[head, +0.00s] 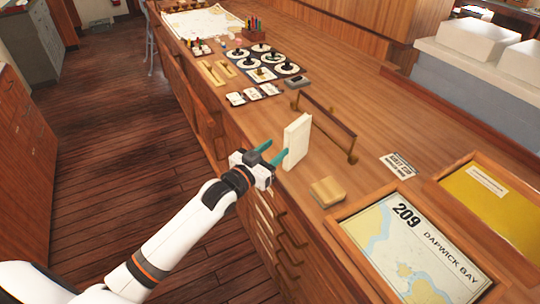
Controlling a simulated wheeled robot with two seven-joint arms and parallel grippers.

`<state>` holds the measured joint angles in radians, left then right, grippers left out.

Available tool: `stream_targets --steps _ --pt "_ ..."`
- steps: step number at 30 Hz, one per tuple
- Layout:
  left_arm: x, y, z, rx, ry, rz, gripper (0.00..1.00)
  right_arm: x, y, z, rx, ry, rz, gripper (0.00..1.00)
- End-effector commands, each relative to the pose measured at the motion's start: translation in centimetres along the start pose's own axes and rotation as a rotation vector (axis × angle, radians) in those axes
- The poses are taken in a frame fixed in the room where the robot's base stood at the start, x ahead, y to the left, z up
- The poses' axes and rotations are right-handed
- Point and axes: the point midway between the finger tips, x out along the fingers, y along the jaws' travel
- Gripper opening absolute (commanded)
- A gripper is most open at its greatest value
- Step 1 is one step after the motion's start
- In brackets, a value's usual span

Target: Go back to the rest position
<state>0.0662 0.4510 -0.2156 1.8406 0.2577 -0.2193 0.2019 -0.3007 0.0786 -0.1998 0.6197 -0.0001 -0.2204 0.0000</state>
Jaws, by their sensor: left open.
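My left gripper (272,154) is at the front edge of the long wooden chart counter (370,122). Its two teal fingers point toward a white upright slab (296,141), which looks like a book or block standing on the counter. The jaws are open. The fingertips are close to the slab's near side, and I cannot tell whether they touch it. My white left arm reaches in from the lower left. My right gripper is not in view.
A small wooden block (327,191), a low wooden rail (328,122) and a framed chart (415,250) lie near the slab. Round dials (262,58), cards and a map (200,22) sit farther back. Dark plank floor (120,120) is clear at left.

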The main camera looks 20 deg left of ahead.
Motion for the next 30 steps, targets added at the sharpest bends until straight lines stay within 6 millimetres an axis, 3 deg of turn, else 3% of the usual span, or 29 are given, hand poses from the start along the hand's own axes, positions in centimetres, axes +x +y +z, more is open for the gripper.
stream_targets --steps 6,20,23,26,30 --pt "-1.3 0.0 0.0 0.0 0.0 -0.001 0.42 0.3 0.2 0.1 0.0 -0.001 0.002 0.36" --pt "-1.4 -0.2 -0.1 -0.001 0.007 0.0 0.42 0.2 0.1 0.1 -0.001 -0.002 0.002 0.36" --pt "-2.3 -1.1 -1.6 -0.004 0.072 0.005 0.42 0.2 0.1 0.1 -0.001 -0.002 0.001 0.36" --pt "-4.8 -3.1 -4.8 -0.005 0.226 0.019 0.42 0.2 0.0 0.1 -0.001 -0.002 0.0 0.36" --pt "-11.1 -6.1 -9.7 -0.004 0.529 0.049 0.42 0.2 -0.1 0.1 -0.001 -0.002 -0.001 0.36"
